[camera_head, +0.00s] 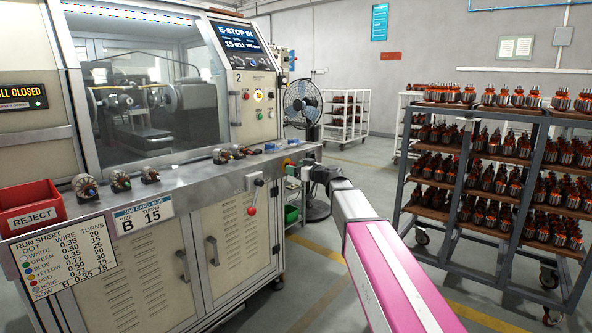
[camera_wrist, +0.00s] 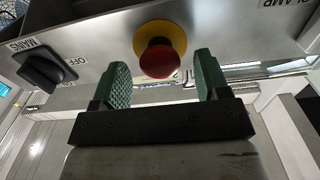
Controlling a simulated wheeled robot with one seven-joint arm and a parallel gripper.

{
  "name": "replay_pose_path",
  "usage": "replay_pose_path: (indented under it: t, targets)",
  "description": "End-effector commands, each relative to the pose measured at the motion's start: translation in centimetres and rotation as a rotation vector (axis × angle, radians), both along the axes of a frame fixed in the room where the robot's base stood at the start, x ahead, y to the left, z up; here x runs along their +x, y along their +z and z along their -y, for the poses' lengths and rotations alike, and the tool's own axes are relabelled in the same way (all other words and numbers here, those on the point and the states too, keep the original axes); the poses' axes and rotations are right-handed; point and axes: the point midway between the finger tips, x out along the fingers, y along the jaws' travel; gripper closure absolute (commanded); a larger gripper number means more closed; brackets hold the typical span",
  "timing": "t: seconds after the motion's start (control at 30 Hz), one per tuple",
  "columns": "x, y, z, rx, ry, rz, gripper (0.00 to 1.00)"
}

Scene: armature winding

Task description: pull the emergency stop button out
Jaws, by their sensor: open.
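The emergency stop button is a red mushroom head (camera_wrist: 158,61) on a yellow round base, set in a grey metal panel (camera_wrist: 205,22) in the wrist view. My gripper (camera_wrist: 161,72) is open, with one green ridged finger to the left of the button and one to the right. The red head shows between the fingertips, with a gap on each side; I cannot tell how deep they reach. In the head view my gripper (camera_head: 296,171) is at the right end of the machine's front ledge, where the button is hard to make out. The machine's display (camera_head: 239,36) reads "E-STOP IN".
A black mains switch (camera_wrist: 45,68) sits left of the button in the wrist view. A red-knobbed lever (camera_head: 251,211) hangs below the ledge. Several motor parts and a red reject bin (camera_head: 30,207) are further left. A loaded rack (camera_head: 480,195) stands right of my arm.

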Motion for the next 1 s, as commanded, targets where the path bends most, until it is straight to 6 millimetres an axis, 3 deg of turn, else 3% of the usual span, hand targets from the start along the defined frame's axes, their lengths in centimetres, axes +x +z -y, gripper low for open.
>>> replay_pose_path:
  t: [0.17,0.6,1.0]
  targets:
    - [-0.9,0.0,1.1,0.0,-0.001,0.0,0.31]
    - [-5.7,0.0,7.2,0.0,-0.002,0.0,0.31]
    - [-6.7,0.0,8.6,0.0,0.0,0.0,0.31]
